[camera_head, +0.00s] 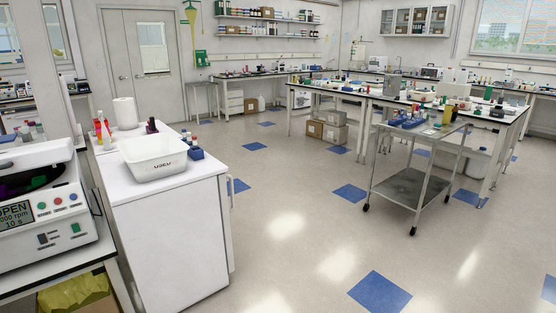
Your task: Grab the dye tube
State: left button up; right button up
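I cannot pick out a dye tube for certain at this distance. A small blue rack (195,153) with small items in it stands on the white cabinet (165,230) at the left, just right of a white tub (155,166). Another blue rack (407,121) with several small items sits on the top shelf of the metal cart at the right. The contents of both racks are too small to tell apart. Neither of my grippers is in view.
An open centrifuge (45,205) stands on a bench at the far left. A paper roll (125,112) and bottles stand behind the tub. The metal cart (412,187) stands before a long cluttered bench (505,121). Brown boxes (334,133) lie under it. The middle floor is clear.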

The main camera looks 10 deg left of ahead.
aim_at(193, 138)
jog(key=i, duration=2.3)
jog(key=i+u, duration=0.1)
jog(key=i, duration=1.05)
jog(key=i+l, duration=0.2)
jog(key=i, duration=1)
jog(key=i+l, duration=0.1)
jog(key=i, duration=1.05)
jog(key=i+l, duration=0.1)
jog(key=i, duration=1.05)
jog(key=u, duration=0.45)
jog(key=i+u, duration=0.1)
jog(key=u, duration=0.35)
jog(key=l+u, duration=0.1)
jog(key=u, duration=0.3)
jog(key=i+u, duration=0.1)
jog(key=u, duration=0.35)
jog(key=l+u, duration=0.15)
jog(key=u, duration=0.3)
jog(key=l+u, duration=0.1)
jog(key=u, duration=0.35)
jog(key=i+j+u, duration=0.2)
jog(key=u, duration=0.25)
jog(key=i+j+u, duration=0.2)
jog(key=u, duration=0.2)
jog(key=i+j+u, duration=0.2)
jog(key=u, duration=0.25)
jog(key=i+u, duration=0.3)
jog(key=u, duration=0.15)
